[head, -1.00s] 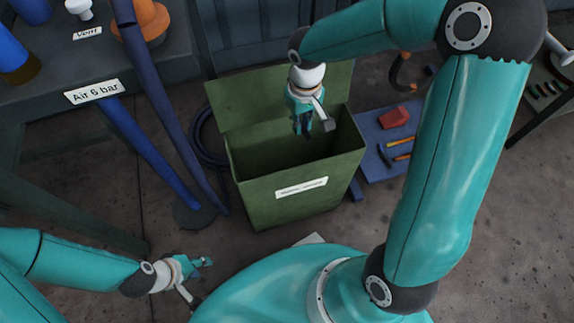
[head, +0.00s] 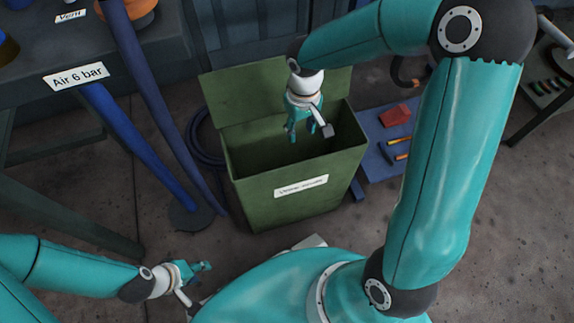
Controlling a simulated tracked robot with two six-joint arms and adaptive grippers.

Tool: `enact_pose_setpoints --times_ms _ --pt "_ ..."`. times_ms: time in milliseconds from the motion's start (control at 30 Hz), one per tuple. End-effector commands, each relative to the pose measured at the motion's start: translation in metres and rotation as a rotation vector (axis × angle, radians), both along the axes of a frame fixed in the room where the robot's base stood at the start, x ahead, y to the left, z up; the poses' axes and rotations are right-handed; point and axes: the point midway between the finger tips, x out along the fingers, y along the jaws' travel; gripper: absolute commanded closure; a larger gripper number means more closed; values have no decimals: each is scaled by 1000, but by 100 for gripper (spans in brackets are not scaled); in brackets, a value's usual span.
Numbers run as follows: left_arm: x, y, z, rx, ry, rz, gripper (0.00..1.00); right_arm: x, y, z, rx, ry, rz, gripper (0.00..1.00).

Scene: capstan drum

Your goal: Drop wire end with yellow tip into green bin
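The green bin (head: 345,164) stands on the floor in the middle, its lid (head: 235,100) tilted up at the back. My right gripper (head: 301,133) points down over the bin's opening. Its teal fingers are spread apart, and I see nothing between them. I cannot make out the wire end with the yellow tip; the inside of the bin is dark and partly hidden by its front wall. My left gripper (head: 207,267) is low at the left, in front of the bin and away from it; its finger gap is not clear.
A dark bench (head: 30,125) with an "Air 6 bar" label (head: 76,76) and blue pipes (head: 140,140) stands at the left. A blue board (head: 375,160) with a red block (head: 394,115) and tools lies right of the bin. Bare floor shows at the lower right.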

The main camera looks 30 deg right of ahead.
Motion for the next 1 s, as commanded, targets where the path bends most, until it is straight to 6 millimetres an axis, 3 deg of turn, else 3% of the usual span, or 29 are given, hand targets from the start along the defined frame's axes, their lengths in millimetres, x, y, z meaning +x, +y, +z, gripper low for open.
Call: enact_pose_setpoints --times_ms 367,800,1000 --pt "0 0 1 0 0 0 60 1 0 10 0 -3 -1 55" --pt "0 0 0 0 0 0 60 1 0 90 0 -5 0 55" --pt "0 0 0 0 0 0 60 1 0 114 0 -2 0 55"
